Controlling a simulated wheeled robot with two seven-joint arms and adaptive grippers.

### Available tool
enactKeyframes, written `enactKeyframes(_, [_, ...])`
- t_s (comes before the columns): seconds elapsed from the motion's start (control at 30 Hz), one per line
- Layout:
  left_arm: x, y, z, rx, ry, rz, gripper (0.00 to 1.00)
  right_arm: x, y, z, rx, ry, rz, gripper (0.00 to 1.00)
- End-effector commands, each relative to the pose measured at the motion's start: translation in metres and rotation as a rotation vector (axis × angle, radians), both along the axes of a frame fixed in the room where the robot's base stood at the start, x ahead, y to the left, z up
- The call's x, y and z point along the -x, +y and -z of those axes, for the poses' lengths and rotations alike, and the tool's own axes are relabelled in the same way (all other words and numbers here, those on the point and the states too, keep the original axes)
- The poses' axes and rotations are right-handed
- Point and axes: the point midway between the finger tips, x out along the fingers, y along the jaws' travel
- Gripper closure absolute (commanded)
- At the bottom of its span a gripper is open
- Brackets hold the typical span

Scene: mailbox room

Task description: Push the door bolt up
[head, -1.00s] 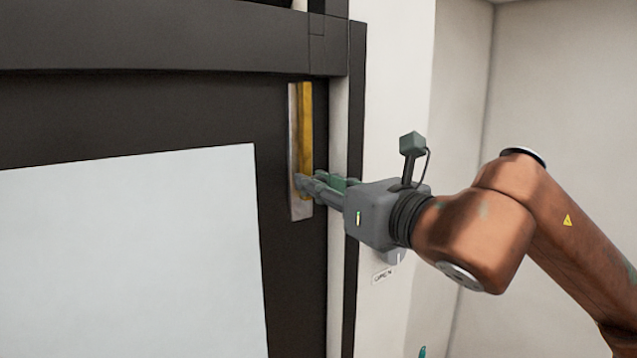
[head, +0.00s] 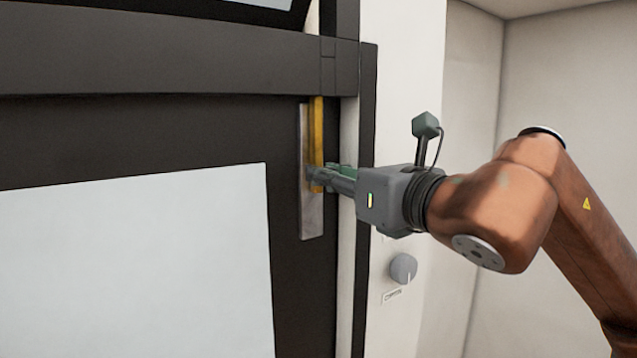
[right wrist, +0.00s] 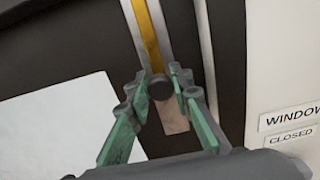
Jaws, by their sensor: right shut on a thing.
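The yellow door bolt (head: 316,135) stands upright on a grey metal plate (head: 308,222) at the right edge of the dark door. Its top end sits slightly above the plate's top, at the dark crossbar. My right gripper (head: 318,178) reaches in from the right at about the plate's middle height. In the right wrist view, its green-padded fingers (right wrist: 159,84) are shut on the bolt's dark round knob (right wrist: 160,88). The yellow bolt (right wrist: 147,40) runs upward from the knob there. My left gripper is not in view.
A pale panel (head: 135,265) fills the door's left part. Right of the dark frame, a white wall carries a round grey dial (head: 403,268) below my gripper. In the right wrist view, signs read "WINDOW" (right wrist: 290,117) and "CLOSED" (right wrist: 291,138).

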Motion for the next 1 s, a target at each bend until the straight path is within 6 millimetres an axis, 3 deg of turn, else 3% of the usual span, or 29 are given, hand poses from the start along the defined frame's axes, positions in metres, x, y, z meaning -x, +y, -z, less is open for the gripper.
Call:
enactKeyframes(0.07, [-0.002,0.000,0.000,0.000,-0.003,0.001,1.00,0.001,-0.002,-0.008,-0.009,-0.015,0.002,1.00])
enactKeyframes(0.1, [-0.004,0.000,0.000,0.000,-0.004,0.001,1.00,0.001,-0.002,-0.008,-0.010,-0.016,0.002,0.79])
enactKeyframes(0.33, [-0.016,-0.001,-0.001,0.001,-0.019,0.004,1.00,0.001,-0.001,-0.006,-0.007,-0.012,0.000,0.64])
enactKeyframes(0.7, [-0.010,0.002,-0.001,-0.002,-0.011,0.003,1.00,0.005,-0.003,-0.005,-0.006,-0.010,-0.001,0.63])
enactKeyframes(1.0, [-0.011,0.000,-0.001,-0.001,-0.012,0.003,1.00,0.051,-0.032,-0.005,-0.006,-0.012,0.001,0.63])
